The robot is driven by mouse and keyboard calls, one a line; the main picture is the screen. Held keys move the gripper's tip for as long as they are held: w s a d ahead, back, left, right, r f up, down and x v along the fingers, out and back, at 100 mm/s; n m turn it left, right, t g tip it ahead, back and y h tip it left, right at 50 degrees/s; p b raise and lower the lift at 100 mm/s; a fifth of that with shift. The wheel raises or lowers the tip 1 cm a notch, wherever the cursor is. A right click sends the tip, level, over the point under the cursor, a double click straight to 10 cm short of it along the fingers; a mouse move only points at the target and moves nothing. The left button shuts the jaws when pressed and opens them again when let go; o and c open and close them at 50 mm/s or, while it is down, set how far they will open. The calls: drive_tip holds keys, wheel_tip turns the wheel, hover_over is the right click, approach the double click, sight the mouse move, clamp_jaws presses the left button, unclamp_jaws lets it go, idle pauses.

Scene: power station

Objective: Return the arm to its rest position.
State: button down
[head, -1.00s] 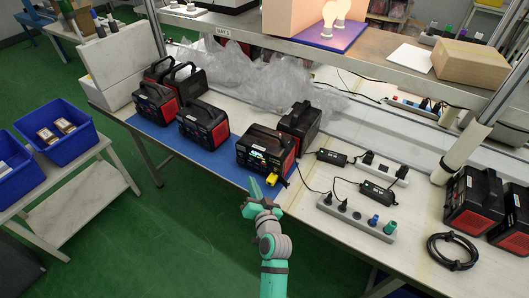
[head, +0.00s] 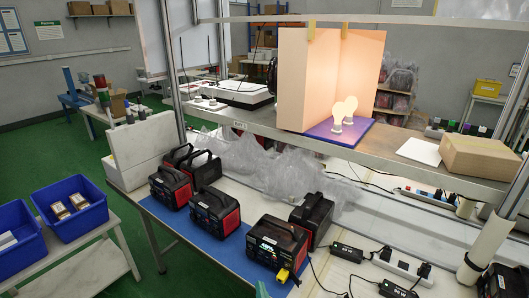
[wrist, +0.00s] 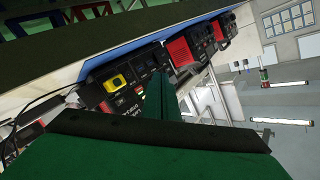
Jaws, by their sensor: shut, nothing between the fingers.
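My gripper (head: 262,289) shows only as a green tip at the bottom edge of the head view; the rest of my arm is out of that frame. In the wrist view my gripper (wrist: 157,95) is shut and empty, its green fingers together. Past the fingers is the nearest black and red power station (head: 276,243), with a yellow piece (head: 283,275) at its front; that yellow piece (wrist: 118,81) also shows in the wrist view. The gripper tip is in front of this station and appears apart from it.
Several power stations (head: 214,212) stand on the blue mat (head: 163,218) along the bench's front edge. Power strips (head: 402,266) and cables lie to the right. A shelf (head: 385,160) with lit bulbs is above. Blue bins (head: 70,207) stand at left; green floor lies between.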

drive_tip(key=s+d+f+n+h, duration=0.1)
drive_tip(key=s+f+h, duration=0.15)
drive_tip(key=s, duration=0.95)
drive_tip(key=s+f+h, duration=0.1)
drive_tip(key=s+f, duration=0.3)
drive_tip(key=s, duration=0.8)
drive_tip(key=s+r+n, duration=0.2)
drive_tip(key=s+r, duration=0.2)
drive_tip(key=s, duration=0.5)
drive_tip(key=s+r+n, duration=0.1)
drive_tip(key=s+r, duration=0.4)
drive_tip(key=s, duration=0.5)
drive_tip(key=shift+a+r+n, duration=0.3)
drive_tip(key=shift+n, duration=0.1)
